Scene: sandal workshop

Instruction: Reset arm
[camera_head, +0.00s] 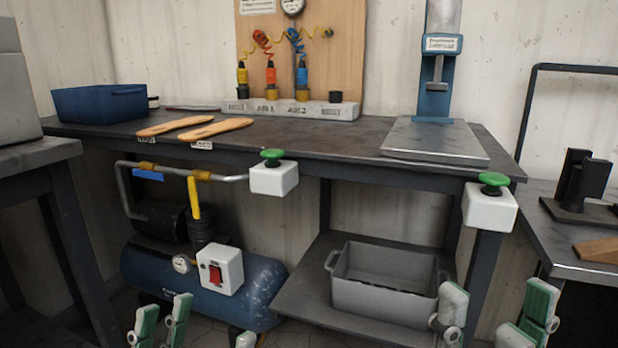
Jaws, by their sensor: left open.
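My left gripper (205,325) shows only at the bottom edge, left of centre, in front of the blue compressor. Its green and white fingertips stand apart with nothing between them. My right gripper (496,312) shows at the bottom right, near the workbench's right leg. Its fingertips also stand apart, with nothing visible between them. Both arms behind the fingertips are out of the frame.
The dark workbench (330,140) carries two tan insoles (215,129), a blue bin (100,104) and a press (436,140). Green buttons on white boxes (274,178) (490,207) project at its front. Below are a blue compressor (245,285) and a grey crate (385,300).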

